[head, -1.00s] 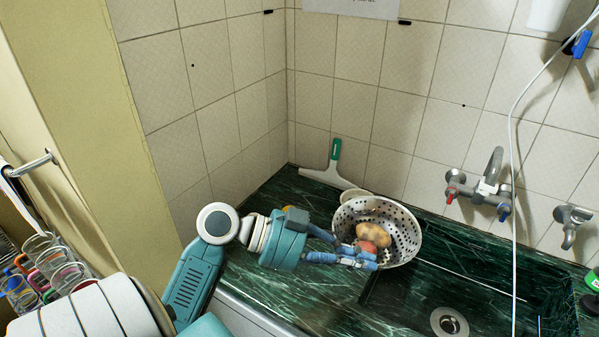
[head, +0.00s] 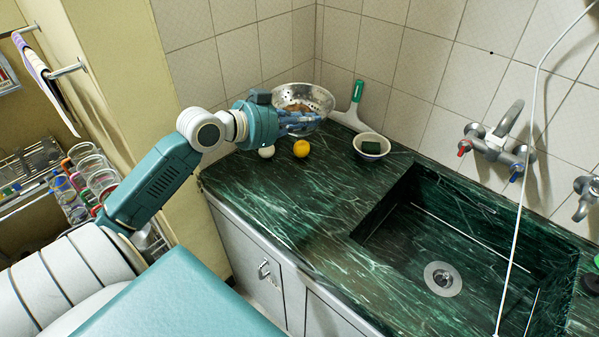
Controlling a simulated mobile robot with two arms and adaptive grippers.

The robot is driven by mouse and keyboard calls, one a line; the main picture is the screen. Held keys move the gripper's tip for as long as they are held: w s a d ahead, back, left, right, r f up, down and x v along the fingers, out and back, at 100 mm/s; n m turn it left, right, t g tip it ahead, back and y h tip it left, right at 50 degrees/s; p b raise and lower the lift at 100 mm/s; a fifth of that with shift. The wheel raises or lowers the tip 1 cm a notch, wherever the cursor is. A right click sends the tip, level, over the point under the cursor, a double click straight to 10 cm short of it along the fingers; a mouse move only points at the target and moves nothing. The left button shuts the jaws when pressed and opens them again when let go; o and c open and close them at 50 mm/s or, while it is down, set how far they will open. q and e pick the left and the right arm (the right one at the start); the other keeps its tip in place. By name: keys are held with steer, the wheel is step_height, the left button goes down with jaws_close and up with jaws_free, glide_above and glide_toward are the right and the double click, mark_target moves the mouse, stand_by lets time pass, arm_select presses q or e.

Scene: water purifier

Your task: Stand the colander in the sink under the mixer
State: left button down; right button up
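The metal colander (head: 319,98) is at the back left of the counter, near the wall corner, with something brownish inside. My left gripper (head: 305,122) is at its near side, with its blue fingers on the colander's wall and rim; it appears shut on it. Whether the base touches the counter is hidden. The dark green sink (head: 400,248) is empty, with a round drain (head: 442,279), well to the right of the colander. The mixer (head: 497,143) is on the wall above the sink's back edge. My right gripper is not in view.
A yellow ball-shaped fruit (head: 301,148) and a whitish round item (head: 266,152) lie on the counter before the colander. A white hose (head: 526,190) hangs across the sink.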

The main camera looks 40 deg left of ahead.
arm_select(q)
steer(key=shift+f, duration=9.1)
steer(key=shift+f, duration=0.25)
steer(key=c, duration=2)
jaws_free()
